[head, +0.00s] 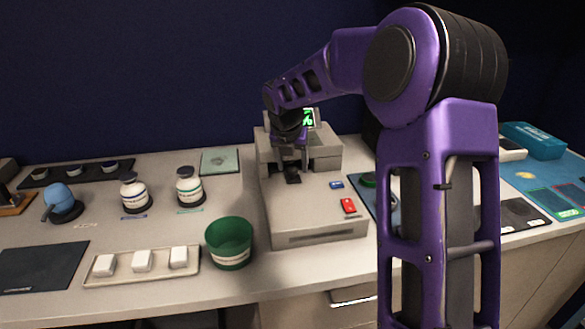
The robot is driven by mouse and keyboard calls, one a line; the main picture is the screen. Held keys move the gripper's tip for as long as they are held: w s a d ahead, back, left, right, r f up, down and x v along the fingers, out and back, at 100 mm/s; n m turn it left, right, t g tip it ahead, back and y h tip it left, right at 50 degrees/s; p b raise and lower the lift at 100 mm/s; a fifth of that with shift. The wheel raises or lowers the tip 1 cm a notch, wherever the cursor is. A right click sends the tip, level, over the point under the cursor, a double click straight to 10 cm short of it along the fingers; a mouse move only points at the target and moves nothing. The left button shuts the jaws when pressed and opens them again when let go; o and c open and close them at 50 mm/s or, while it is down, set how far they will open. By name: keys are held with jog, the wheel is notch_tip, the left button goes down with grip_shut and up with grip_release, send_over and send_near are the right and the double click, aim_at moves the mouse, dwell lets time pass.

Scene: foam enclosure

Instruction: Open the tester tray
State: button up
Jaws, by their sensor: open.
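The tester (315,205) is a grey-beige machine in the middle of the counter, with a green-lit display (309,117) at its top, partly hidden by my arm. A red button (348,205) and a blue button (336,185) are on its flat front deck. My gripper (292,172) points down over the deck, in front of the raised rear part of the tester. It is small and dark here, and whether it touches anything cannot be told. I cannot make out the tray or its position; my gripper and wrist cover part of that area.
A green bin (229,243) stands close to the tester's left. A tray of white blocks (190,272), two white jars (189,186) and a blue bulb (60,201) are further left. A drawer handle (353,301) is below the counter.

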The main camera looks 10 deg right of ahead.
jog(key=shift+w+f, duration=0.15)
jog(key=shift+f, duration=0.25)
jog(key=shift+c, duration=0.3)
grip_shut()
dwell(0.9)
